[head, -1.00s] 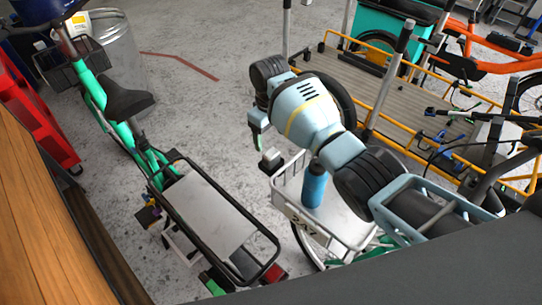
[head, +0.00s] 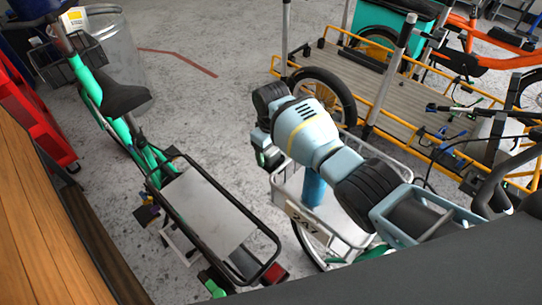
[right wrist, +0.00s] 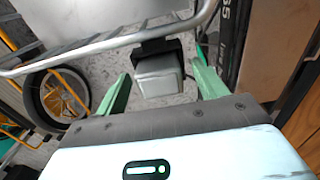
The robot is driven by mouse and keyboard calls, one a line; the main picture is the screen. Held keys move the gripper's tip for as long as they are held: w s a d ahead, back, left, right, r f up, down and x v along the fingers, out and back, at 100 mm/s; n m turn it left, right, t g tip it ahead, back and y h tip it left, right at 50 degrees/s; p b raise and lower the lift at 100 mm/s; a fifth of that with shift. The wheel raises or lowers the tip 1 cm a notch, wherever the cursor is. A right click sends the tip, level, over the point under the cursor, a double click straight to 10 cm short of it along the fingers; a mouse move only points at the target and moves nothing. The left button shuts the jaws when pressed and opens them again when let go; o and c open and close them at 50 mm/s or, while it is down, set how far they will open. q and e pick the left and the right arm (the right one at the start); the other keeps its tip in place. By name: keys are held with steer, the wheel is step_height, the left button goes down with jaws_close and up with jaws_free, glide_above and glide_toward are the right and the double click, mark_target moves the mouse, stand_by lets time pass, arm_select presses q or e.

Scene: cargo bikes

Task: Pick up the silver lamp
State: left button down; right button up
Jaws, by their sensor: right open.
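The silver lamp (right wrist: 159,80) is a small grey box on a black mount at the rail of a metal rack, in the right wrist view. My right gripper (right wrist: 160,68) is open, with one green finger on each side of the lamp and visible gaps between them. In the head view my right gripper (head: 267,156) is at the left front corner of the white bike basket (head: 345,237) and mostly hides the lamp there. My left gripper is not in view.
A blue bottle (head: 314,187) stands in the basket, just under my right arm. A green bike with a grey rear rack (head: 210,215) is at the left. A wooden cargo platform (head: 390,95) with yellow rails is behind. Open concrete floor lies between.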

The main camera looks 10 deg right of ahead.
mark_target(272, 149)
steer(key=shift+r, duration=0.1)
steer(key=shift+c, duration=0.5)
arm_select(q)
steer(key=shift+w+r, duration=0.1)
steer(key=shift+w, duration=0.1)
arm_select(e)
steer(key=c, duration=1)
steer(key=shift+r, duration=0.1)
